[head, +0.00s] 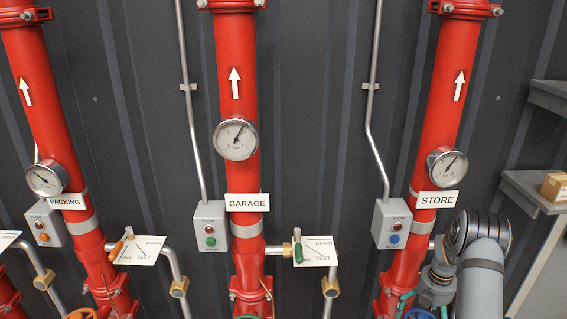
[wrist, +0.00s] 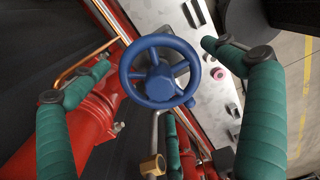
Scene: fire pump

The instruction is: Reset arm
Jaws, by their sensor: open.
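My gripper (wrist: 156,55) is open, its two green padded fingers spread on either side of a blue handwheel (wrist: 160,71) in the wrist view. Clear gaps show between the fingers and the wheel's rim in the picture; I cannot tell the depth between them. In the head view my grey arm stands at the lower right, in front of the STORE riser (head: 437,110). The top of the blue handwheel (head: 420,314) and bits of green finger show there at the bottom edge. Most of my gripper is cut off in that view.
Red risers labelled GARAGE (head: 247,202) and PACKING (head: 65,201) stand to the left, with gauges and flow boxes. A TEST lever plate (head: 315,251) sticks out beside the GARAGE riser. Grey shelves (head: 535,190) with a cardboard box (head: 554,187) are at the right.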

